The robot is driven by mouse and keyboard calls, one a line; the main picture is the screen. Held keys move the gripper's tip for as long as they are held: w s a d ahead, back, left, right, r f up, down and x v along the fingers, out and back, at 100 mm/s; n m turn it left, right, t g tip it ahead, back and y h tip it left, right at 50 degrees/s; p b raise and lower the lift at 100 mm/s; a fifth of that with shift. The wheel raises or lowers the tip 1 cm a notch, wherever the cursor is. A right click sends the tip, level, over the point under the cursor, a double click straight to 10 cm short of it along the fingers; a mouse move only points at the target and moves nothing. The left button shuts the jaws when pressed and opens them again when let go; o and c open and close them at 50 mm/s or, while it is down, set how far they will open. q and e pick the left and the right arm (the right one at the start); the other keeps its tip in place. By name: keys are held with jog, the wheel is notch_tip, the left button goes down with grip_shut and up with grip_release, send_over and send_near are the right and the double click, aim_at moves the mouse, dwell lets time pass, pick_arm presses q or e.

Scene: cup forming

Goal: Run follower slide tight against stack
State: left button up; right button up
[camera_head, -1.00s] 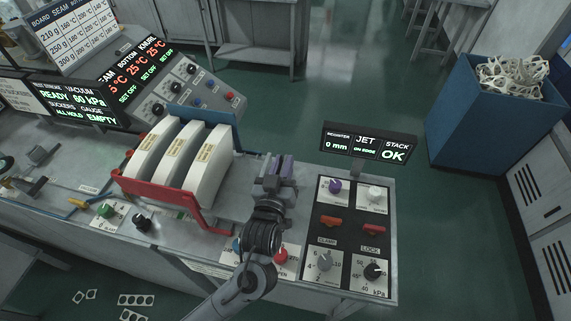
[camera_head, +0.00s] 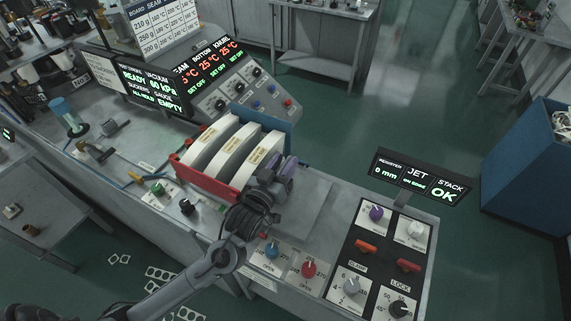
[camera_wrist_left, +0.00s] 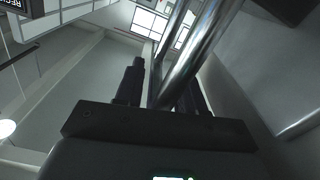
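The stack (camera_head: 228,148) is white blocks with tan labels, standing side by side in a red and blue holder. My left gripper (camera_head: 279,172) is at the right end of the stack, close beside the last block. Purple shows at its fingers, and I cannot tell whether that is part of the gripper. In the left wrist view, two dark fingers (camera_wrist_left: 162,92) stand apart with shiny metal bars (camera_wrist_left: 178,60) between or in front of them. Whether they grip a bar is unclear. I cannot clearly pick out the follower slide; the gripper hides that spot. My right gripper is out of view.
A control panel (camera_head: 378,262) with knobs and orange switches is on the right, below a display (camera_head: 420,178) reading 0 mm, ON EDGE and STACK OK. Blue (camera_head: 272,250) and red (camera_head: 309,268) knobs lie in front of the gripper. Bare worktop (camera_head: 318,205) lies right of it.

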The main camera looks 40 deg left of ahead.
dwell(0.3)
pick_arm(q)
notch_tip(320, 180, up, 4)
jog(key=shift+r, duration=0.1)
jog(key=d+r+p, duration=0.1)
jog(key=d+r, duration=0.5)
jog(key=d, duration=0.5)
jog(key=shift+s+d+r+p, duration=0.3)
jog(key=shift+d+r+p, duration=0.05)
jog(key=shift+r+p, duration=0.05)
